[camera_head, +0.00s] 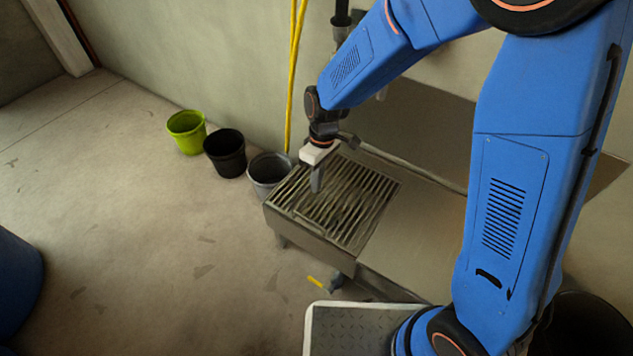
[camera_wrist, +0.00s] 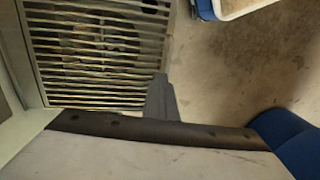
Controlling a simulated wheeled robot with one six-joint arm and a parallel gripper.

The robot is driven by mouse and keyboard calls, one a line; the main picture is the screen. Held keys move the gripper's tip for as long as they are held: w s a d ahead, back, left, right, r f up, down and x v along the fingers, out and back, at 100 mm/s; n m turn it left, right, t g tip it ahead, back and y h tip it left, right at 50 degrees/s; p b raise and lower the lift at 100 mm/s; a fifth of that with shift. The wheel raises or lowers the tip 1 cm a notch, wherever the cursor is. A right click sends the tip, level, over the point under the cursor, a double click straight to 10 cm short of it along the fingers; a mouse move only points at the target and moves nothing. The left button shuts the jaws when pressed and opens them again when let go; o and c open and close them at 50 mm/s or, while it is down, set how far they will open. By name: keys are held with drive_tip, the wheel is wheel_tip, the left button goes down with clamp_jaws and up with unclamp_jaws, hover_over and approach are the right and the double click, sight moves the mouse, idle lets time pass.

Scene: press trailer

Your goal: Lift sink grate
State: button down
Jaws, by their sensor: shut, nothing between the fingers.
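The sink grate (camera_head: 352,208) is a slatted metal panel lying flat in the left end of the metal sink unit (camera_head: 300,226). My gripper (camera_head: 316,186) points down over the grate's left part, with its fingers together and nothing held. From the head view I cannot tell whether the fingertips touch the slats. In the wrist view the grate (camera_wrist: 95,50) fills the upper left, and my gripper (camera_wrist: 163,98) shows as a dark finger by the grate's lower right corner. A dark round shape shows below the slats.
Green (camera_head: 187,132), black (camera_head: 226,153) and grey (camera_head: 268,172) buckets stand along the wall, the grey one close to the sink's left end. A yellow hose (camera_head: 294,75) hangs behind. A tread-plate platform (camera_head: 350,328) lies in front. The floor at left is mostly clear.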

drive_tip(key=c, duration=2.5)
unclamp_jaws()
drive_tip(key=shift+c, duration=0.2)
drive_tip(key=o, duration=0.7)
wheel_tip(320, 180, up, 17)
drive_tip(key=w+d, duration=0.1)
drive_tip(key=w, duration=0.1)
drive_tip(key=shift+w+d, duration=0.2)
drive_tip(key=shift+d, duration=0.05)
drive_tip(key=shift+r, duration=0.1)
